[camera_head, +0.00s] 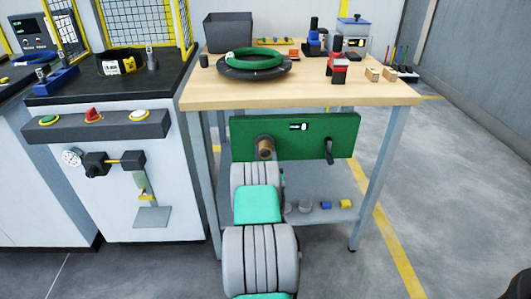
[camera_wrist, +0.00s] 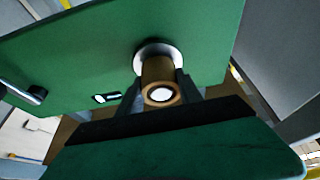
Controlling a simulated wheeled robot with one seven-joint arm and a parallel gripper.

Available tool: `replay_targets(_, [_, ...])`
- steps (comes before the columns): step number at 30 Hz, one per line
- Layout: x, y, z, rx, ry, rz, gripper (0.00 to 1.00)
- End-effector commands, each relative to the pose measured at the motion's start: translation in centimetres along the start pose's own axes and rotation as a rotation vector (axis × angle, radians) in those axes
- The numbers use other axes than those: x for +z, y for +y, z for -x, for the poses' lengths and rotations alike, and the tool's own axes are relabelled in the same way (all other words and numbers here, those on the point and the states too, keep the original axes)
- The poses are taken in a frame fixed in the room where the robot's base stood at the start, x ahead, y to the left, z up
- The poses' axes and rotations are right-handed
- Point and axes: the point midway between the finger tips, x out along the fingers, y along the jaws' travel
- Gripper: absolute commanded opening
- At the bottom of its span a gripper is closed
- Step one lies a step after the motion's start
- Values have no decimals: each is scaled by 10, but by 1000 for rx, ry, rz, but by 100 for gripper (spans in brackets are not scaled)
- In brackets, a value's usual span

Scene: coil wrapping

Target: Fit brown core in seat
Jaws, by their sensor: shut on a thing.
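The brown core (camera_head: 265,148) is a short brown tube at the left part of the green panel under the wooden table. In the wrist view the brown core (camera_wrist: 159,82) points toward the camera, with a white centre in its open end. Its far end meets a pale round seat (camera_wrist: 157,52) on the green panel (camera_wrist: 100,50); I cannot tell how deep it sits. My gripper (camera_wrist: 159,90) is shut on the core, one dark finger on each side. In the head view my arm reaches up to the panel and the fingers are hard to make out.
A dark crank handle (camera_head: 329,150) sticks out at the panel's right, also in the wrist view (camera_wrist: 25,92). The wooden table (camera_head: 210,95) above carries a green coil (camera_head: 256,58), a grey bin (camera_head: 229,32) and tools. A lower shelf (camera_head: 345,213) holds small parts. A white machine cabinet (camera_head: 75,190) stands left.

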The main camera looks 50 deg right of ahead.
Motion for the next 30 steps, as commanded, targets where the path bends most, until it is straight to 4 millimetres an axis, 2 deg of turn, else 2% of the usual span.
replay_targets(14, [3, 0, -9, 0, 0, 0, 2])
replay_targets(15, [4, 0, -9, 0, 0, 0, 44])
replay_targets(24, [4, 0, -9, 0, 1, 0, 68])
replay_targets(30, [4, 0, -8, 0, 0, 0, 68])
